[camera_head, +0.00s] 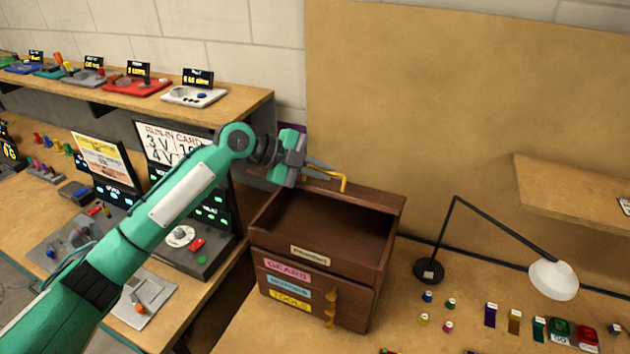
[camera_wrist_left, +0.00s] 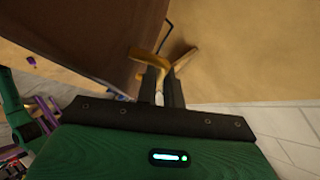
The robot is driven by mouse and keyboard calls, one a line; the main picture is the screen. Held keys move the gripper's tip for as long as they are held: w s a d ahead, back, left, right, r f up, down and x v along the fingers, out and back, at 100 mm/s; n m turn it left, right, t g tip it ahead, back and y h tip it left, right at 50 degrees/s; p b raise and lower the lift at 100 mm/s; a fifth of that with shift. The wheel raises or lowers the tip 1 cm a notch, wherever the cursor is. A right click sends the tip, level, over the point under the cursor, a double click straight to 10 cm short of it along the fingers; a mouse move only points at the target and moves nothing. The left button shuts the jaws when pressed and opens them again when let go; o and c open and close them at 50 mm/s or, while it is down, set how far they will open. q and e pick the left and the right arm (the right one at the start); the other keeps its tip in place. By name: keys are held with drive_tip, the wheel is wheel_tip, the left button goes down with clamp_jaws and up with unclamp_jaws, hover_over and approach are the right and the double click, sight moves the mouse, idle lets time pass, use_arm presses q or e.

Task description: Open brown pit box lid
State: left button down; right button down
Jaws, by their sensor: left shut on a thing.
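The brown pit box (camera_head: 375,255) stands on the right-hand bench, its top compartment open and its dark inside showing. Its lid (camera_head: 385,200) appears raised at the back of the box, seen nearly edge-on; a brown panel, probably the lid, fills the upper left of the left wrist view (camera_wrist_left: 95,35). A yellow handle (camera_head: 343,183) sits at the lid's upper edge. My left gripper (camera_head: 322,168) is above the back of the box, shut on the handle, which also shows at the fingertips in the left wrist view (camera_wrist_left: 146,56). My right gripper is out of view.
Consoles and signs (camera_head: 170,140) crowd the left bench. A tan board (camera_head: 450,110) stands behind the box.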

use_arm(q)
drive_tip(key=shift+w+d+r, duration=0.1)
drive_tip(key=shift+w+r, duration=0.15)
drive_tip(key=shift+r, duration=0.1)
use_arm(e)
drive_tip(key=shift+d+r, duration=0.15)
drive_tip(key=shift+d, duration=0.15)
use_arm(q)
drive_tip(key=c, duration=1.8)
unclamp_jaws()
drive_tip(key=shift+w, duration=0.1)
